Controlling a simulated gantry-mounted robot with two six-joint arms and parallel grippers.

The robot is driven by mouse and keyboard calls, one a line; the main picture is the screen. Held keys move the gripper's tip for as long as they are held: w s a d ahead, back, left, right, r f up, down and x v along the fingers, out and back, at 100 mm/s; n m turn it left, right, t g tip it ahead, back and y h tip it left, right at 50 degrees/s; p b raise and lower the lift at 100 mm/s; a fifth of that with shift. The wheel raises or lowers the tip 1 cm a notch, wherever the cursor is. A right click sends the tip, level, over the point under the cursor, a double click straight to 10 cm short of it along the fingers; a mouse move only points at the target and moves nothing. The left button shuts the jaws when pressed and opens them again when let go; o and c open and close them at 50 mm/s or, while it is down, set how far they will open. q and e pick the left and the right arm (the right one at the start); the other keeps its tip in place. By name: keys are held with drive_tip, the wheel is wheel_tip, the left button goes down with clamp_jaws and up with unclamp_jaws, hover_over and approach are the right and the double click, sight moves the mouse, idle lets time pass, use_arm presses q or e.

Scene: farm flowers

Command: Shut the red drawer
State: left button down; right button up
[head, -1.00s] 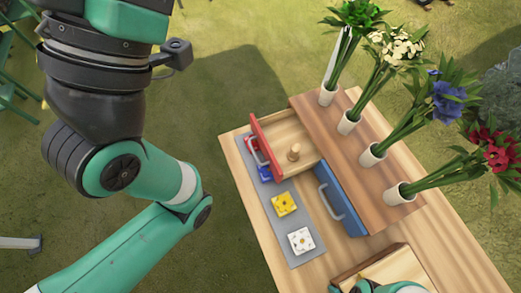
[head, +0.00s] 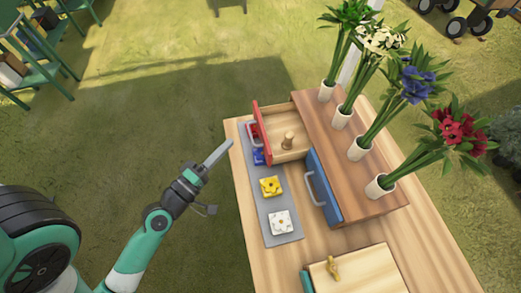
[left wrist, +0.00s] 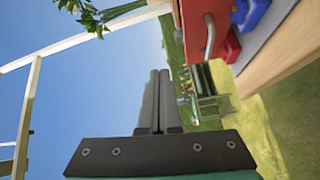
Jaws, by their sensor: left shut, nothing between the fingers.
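The red drawer (head: 260,132) stands pulled out from the wooden cabinet (head: 350,172), with a small wooden peg (head: 288,140) inside it. Its red front also shows in the left wrist view (left wrist: 194,22), with its handle (left wrist: 210,36). My left gripper (head: 226,146) is shut and empty, off the table's left edge and apart from the drawer front. Its closed fingers also show in the left wrist view (left wrist: 158,85). My right gripper is not in view.
A blue-fronted drawer (head: 324,187) sits closed beside the red one. A grey mat (head: 271,215) holds red, blue, yellow and white flower tiles. Several white vases (head: 341,118) with flowers stand on the cabinet. A wooden box (head: 370,272) lies at the front.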

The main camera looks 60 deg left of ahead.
use_arm(q)
drive_tip(key=s+f+n+g+y, duration=0.1)
drive_tip(key=s+f+n+g, duration=0.15)
drive_tip(key=s+f, duration=0.35)
drive_tip(key=shift+m+g, duration=0.25)
drive_tip(key=p+x, duration=0.2)
drive_tip(key=x, duration=0.1)
drive_tip(key=p+x, duration=0.2)
drive_tip(key=x, duration=0.1)
drive_tip(key=r+p+x, duration=0.1)
drive_tip(key=p+x, duration=0.1)
drive_tip(key=x, duration=0.1)
drive_tip(key=shift+w+a+f, duration=0.1)
drive_tip(key=shift+w+a, duration=0.15)
drive_tip(key=shift+a, duration=0.15)
drive_tip(key=w+p, duration=0.2)
drive_tip(key=p, duration=0.1)
drive_tip(key=w+p, duration=0.1)
drive_tip(key=p, duration=0.1)
drive_tip(key=shift+w+d+f, duration=0.15)
drive_tip(key=shift+d+f, duration=0.1)
drive_tip(key=shift+f, duration=0.05)
drive_tip(key=shift+w+d+f+p, duration=0.1)
drive_tip(key=shift+w+f+p, duration=0.25)
drive_tip(key=shift+w+p, duration=0.15)
